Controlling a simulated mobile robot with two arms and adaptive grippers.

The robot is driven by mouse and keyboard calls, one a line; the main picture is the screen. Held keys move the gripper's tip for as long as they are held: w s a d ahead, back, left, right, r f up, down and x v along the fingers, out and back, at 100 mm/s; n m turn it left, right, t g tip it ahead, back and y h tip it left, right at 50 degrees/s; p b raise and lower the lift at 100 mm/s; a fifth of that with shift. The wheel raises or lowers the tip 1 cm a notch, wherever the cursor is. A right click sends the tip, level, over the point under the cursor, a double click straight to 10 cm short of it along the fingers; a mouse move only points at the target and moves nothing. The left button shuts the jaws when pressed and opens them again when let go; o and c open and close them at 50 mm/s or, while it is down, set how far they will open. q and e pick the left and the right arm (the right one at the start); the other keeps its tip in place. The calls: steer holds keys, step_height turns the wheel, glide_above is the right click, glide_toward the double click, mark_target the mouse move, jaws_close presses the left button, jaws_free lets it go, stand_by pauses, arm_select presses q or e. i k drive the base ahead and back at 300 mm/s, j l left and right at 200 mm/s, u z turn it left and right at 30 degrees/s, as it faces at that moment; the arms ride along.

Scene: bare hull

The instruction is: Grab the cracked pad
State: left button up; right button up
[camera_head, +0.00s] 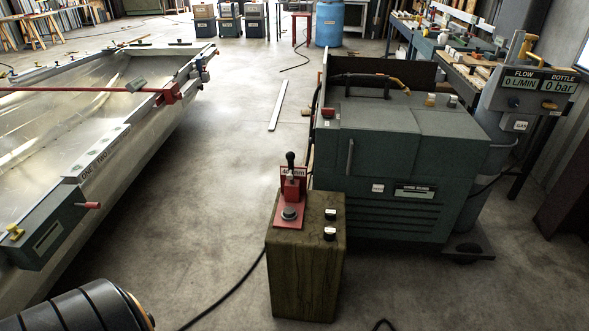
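I cannot make out a cracked pad in the head view. A small grey-green block (136,84) sits by the red bar (90,90) that lies across the open metal hull (140,165) at left. Small flat pieces lie on a labelled strip (100,157) on the hull's near edge. Small objects also lie on the workbench (472,72) at upper right, too small to tell apart. Neither gripper is in view. A dark ribbed rounded part (80,310) at the bottom left appears to be mine.
A box pedestal (305,270) with a red lever plate (291,200) stands front centre. Behind it is a green welding machine (400,165), beside a gas unit (520,90) reading zero. A cable (225,295) crosses the floor. Clear floor runs between hull and machine, with a pale strip (278,105).

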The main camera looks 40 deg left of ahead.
mark_target(289, 211)
steer(key=u, duration=1.25)
